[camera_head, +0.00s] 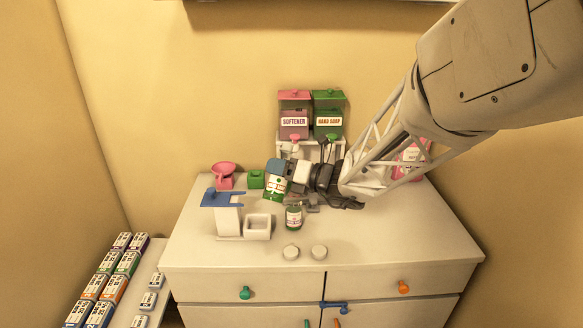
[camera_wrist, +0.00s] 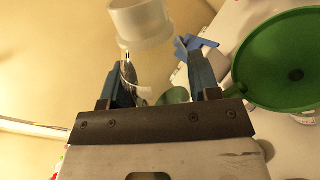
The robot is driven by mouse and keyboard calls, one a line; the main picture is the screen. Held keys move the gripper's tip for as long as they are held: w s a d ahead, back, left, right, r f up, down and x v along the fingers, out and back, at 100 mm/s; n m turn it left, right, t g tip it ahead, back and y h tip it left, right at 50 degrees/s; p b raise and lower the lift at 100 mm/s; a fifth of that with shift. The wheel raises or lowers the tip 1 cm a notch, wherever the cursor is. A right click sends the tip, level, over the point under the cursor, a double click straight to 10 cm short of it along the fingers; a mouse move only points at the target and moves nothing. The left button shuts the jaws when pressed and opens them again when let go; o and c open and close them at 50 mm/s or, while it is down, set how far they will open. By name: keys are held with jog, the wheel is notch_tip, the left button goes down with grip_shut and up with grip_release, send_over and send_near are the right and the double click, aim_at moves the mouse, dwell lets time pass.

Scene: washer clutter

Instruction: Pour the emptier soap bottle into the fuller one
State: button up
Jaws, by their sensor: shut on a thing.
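My gripper (camera_head: 285,172) is shut on a green soap bottle (camera_head: 274,188) with a white label, held tilted above the dresser top. In the wrist view a translucent white cylinder (camera_wrist: 140,22), which looks like the neck of the held bottle, lies by the blue fingertips (camera_wrist: 155,47). A second green bottle (camera_head: 293,219) with a white label stands upright on the dresser, below and slightly right of the held one, apart from it. Two round white caps (camera_head: 291,251) (camera_head: 319,252) lie in front of it. I cannot see the liquid levels.
A blue-topped white dispenser (camera_head: 227,210) with a tray stands left. Softener (camera_head: 294,121) and hand soap (camera_head: 328,121) dispensers stand at the back.

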jog(key=shift+s+a+f+m, duration=0.15)
jog(key=shift+f+m, duration=0.25)
jog(key=shift+m, duration=0.6)
jog(key=shift+s+f+m+g, duration=0.15)
jog(key=shift+s+f+m, duration=0.1)
jog(key=shift+m, duration=0.65)
jog(key=shift+s+f+m+g, duration=0.15)
jog(key=shift+f+m, duration=0.1)
jog(key=shift+m, duration=0.65)
jog(key=shift+w+r+m, duration=0.5)
jog(key=shift+w+m, duration=0.1)
jog(key=shift+m, duration=0.2)
dwell(0.5)
jog(key=shift+d+f+m, duration=0.2)
jog(key=shift+m, duration=0.6)
jog(key=shift+w+r+m, duration=0.15)
jog(key=shift+r+m, duration=0.35)
jog(key=shift+m, duration=0.3)
dwell(1.1)
jog(key=shift+w+d+f+m+g, duration=0.1)
jog(key=shift+f+m+g, duration=0.05)
jog(key=shift+m+g, duration=0.2)
dwell(0.9)
